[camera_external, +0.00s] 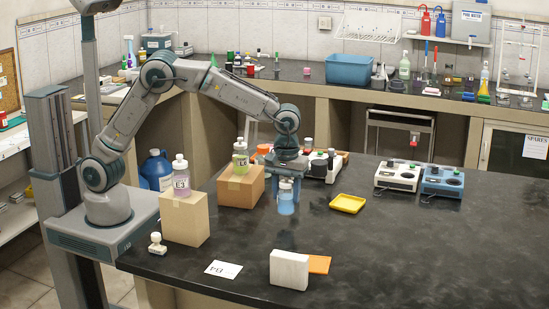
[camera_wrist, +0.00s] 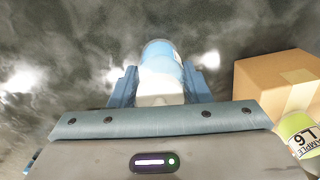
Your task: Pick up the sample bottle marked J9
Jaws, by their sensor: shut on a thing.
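A bottle with blue liquid and a white cap (camera_external: 286,202) is upright between the fingers of my gripper (camera_external: 287,180), over the dark bench. In the wrist view, both fingers (camera_wrist: 160,88) close on this blue bottle (camera_wrist: 160,58) from its two sides near the cap. Its label is turned away or too small to read, so I cannot tell whether it is J9. I cannot tell whether its base touches the bench.
The tan block (camera_external: 184,219) and the box (camera_external: 240,188) stand left of my gripper. A white block (camera_external: 289,270) and a card (camera_external: 223,269) are in front.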

